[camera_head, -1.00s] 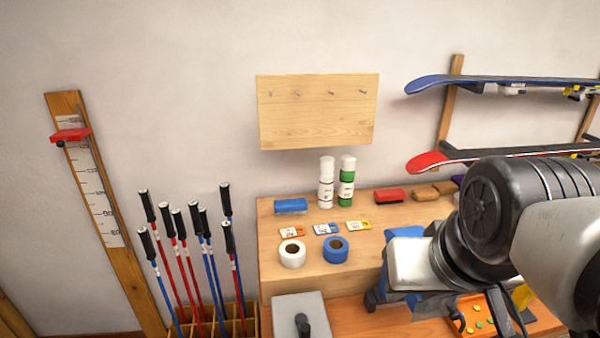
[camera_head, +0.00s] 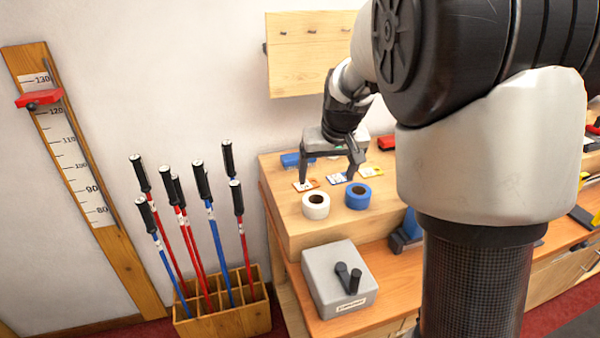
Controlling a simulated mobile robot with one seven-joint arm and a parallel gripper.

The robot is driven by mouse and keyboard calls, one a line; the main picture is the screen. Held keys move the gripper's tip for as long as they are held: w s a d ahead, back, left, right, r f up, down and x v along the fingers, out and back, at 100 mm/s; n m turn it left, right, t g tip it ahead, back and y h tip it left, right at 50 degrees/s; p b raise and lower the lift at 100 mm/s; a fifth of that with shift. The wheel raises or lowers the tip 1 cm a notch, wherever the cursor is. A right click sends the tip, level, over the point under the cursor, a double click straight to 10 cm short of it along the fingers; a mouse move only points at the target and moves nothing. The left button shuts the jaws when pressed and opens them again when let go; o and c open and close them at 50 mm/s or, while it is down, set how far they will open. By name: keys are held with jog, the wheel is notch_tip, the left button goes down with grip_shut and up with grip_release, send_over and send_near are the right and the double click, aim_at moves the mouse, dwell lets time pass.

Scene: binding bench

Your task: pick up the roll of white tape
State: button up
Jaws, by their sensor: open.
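The roll of white tape (camera_head: 316,206) lies flat near the front left of the raised wooden shelf, its dark core hole facing up. A roll of blue tape (camera_head: 358,197) lies just to its right. My gripper (camera_head: 327,181) is open and points down, its two dark fingers spread apart. It is above and behind the two rolls in the picture, over the row of small cards, and holds nothing. My arm hides the right part of the bench.
Small cards (camera_head: 306,185) and a blue block (camera_head: 291,160) lie behind the rolls. Ski poles stand in a wooden rack (camera_head: 240,315) at left. A peg board (camera_head: 300,80) hangs behind.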

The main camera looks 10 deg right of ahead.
send_near(317, 202)
jog(key=s, duration=0.1)
jog(key=s+f, duration=0.1)
jog(key=shift+s+a+f, duration=0.1)
jog(key=shift+s+a, duration=0.15)
jog(key=shift+s, duration=0.15)
jog(key=shift+w+x, duration=0.2)
jog(key=shift+x, duration=1.2)
jog(key=shift+w+x, duration=0.25)
jog(key=shift+x, duration=1.1)
jog(key=shift+a, duration=0.1)
jog(key=c, duration=1)
